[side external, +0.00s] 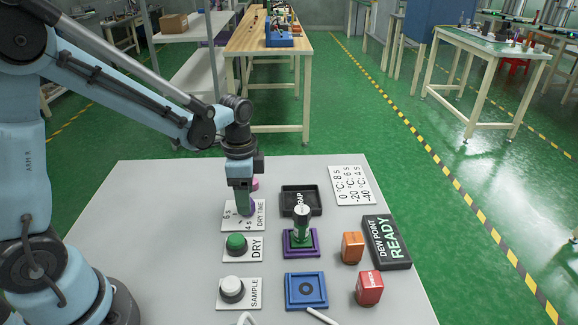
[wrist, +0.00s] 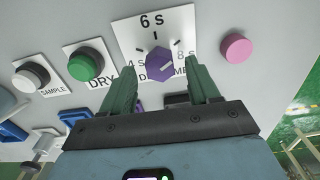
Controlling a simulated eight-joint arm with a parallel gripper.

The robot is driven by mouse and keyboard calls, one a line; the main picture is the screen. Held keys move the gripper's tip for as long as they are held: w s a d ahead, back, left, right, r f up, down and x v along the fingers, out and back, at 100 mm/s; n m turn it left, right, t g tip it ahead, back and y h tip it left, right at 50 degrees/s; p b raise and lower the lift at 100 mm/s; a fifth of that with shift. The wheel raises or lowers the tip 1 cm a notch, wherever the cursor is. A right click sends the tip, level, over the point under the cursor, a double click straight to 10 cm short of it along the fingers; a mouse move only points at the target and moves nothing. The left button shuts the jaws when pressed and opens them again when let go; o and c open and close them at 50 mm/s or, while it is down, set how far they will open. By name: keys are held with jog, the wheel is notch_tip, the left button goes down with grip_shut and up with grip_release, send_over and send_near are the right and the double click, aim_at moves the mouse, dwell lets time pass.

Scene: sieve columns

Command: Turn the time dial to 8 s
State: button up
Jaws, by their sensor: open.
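The time dial is a purple six-sided knob (wrist: 160,66) on a white DRY TIME plate (wrist: 152,28) marked 4 s, 6 s and 8 s. A short pale line on the knob slants up to the right, roughly toward the 8 s side; I cannot tell whether it meets that mark. My gripper (wrist: 157,72) is open, its green fingers apart on either side of the knob in the wrist view. In the side view my gripper (side external: 243,207) reaches down over the plate (side external: 232,222) and hides much of the knob. Contact with the knob is unclear.
A green DRY button (side external: 236,243) and a white SAMPLE button (side external: 231,288) stand nearer the front. A pink knob (wrist: 236,47) is beside the plate. To the right are a column on a purple base (side external: 300,252), a black tray (side external: 301,190) and the READY display (side external: 386,242).

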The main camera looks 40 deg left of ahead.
notch_tip(320, 180, up, 10)
dwell(0.5)
jog(key=shift+s, duration=0.1)
jog(key=s+d+n+t, duration=0.1)
jog(key=s+n+t, duration=0.6)
jog(key=n, duration=0.2)
jog(key=shift+s+d, duration=0.15)
jog(key=shift+d, duration=0.25)
